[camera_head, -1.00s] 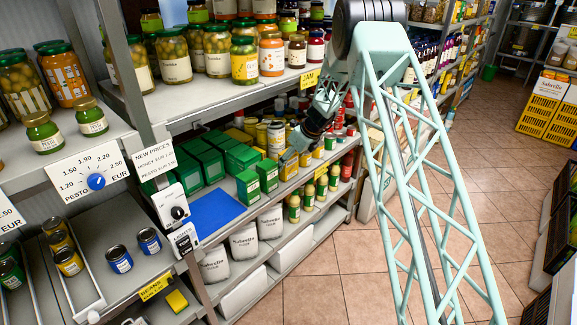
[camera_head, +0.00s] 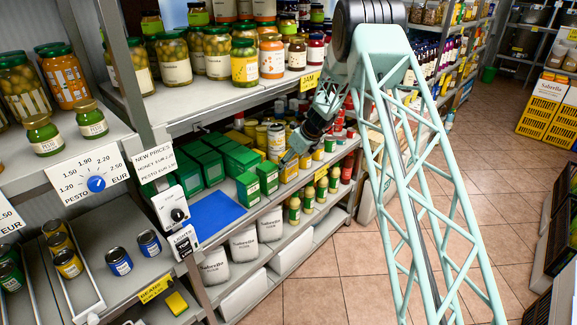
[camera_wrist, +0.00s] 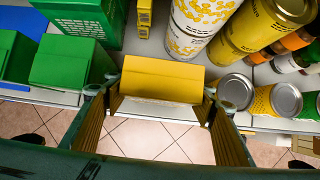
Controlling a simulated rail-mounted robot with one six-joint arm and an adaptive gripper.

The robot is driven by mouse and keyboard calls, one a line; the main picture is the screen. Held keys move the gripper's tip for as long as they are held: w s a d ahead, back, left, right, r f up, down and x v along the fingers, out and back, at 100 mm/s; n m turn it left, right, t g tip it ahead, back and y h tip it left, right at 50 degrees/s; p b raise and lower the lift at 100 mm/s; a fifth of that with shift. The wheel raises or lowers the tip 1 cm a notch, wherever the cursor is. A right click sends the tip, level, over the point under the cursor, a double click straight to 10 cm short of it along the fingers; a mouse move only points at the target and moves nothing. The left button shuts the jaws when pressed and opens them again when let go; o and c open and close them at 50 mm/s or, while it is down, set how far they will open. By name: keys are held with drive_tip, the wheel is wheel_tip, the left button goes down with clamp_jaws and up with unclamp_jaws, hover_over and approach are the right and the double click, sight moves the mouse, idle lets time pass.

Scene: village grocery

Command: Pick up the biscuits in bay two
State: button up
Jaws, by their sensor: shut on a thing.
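A yellow box (camera_wrist: 160,79) with a pale front face sits between the two fingers of my gripper (camera_wrist: 165,100) in the wrist view. The fingers press on its left and right sides, so my gripper is shut on it. No readable lettering shows on the box. In the head view my gripper (camera_head: 287,158) is at the front of the middle shelf (camera_head: 268,205), just right of the green boxes. The same yellow box (camera_head: 289,170) shows there in part under my gripper. Whether it touches the shelf cannot be told.
Green boxes (camera_wrist: 70,62) stand close on the left, beside a blue mat (camera_head: 214,212). Yellow-labelled tins (camera_wrist: 205,20) stand behind, and smaller cans (camera_wrist: 278,100) stand close on the right. A shelf of jars (camera_head: 175,62) is above. The tiled aisle (camera_head: 330,275) in front is clear.

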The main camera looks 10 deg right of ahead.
drive_tip(key=shift+r+p, duration=1)
drive_tip(key=shift+r, duration=3.95)
